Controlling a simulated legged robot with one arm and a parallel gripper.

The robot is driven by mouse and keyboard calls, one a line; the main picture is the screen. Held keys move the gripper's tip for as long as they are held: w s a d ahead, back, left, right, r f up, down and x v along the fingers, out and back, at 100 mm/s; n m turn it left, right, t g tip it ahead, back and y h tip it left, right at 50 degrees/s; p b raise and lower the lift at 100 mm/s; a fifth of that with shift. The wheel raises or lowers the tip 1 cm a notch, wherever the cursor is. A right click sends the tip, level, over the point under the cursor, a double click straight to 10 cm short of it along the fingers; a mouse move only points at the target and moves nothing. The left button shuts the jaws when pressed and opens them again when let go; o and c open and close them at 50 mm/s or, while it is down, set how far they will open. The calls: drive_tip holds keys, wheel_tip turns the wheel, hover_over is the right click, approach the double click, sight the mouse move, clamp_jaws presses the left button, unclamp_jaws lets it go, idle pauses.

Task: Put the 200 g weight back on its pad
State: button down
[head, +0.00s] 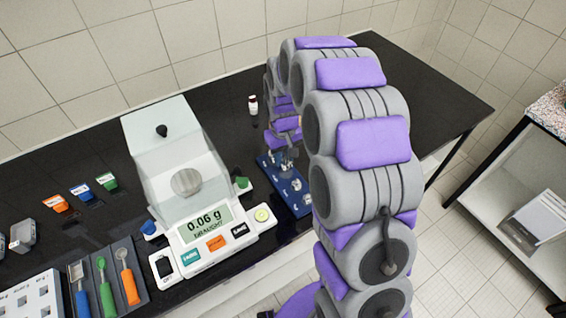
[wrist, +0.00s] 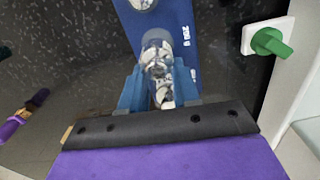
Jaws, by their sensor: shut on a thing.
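A shiny metal weight (wrist: 158,62) is between the blue fingers of my gripper (wrist: 157,85) in the wrist view. The gripper is shut on it. The weight is over the near end of the blue weight board (wrist: 180,15), beside white print that seems to read 200 g. I cannot tell whether its base touches the board. In the head view my gripper (head: 285,155) is at the far end of the blue board (head: 297,207), right of the balance, and the held weight is hard to make out there.
Another weight (wrist: 143,3) stands farther along the board. The balance (head: 215,240) reads 0.06 g, with its clear lid (head: 160,135) raised. A green knob (wrist: 272,42) sticks out near the board. A small bottle (head: 253,105) stands behind on the black bench.

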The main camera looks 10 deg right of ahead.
sight(283, 162)
drive_tip(key=shift+w, duration=0.25)
drive_tip(key=shift+f+b, duration=0.6)
drive_tip(key=shift+f, duration=1.2)
drive_tip(key=shift+r, duration=0.1)
drive_tip(key=c, duration=0.8)
unclamp_jaws()
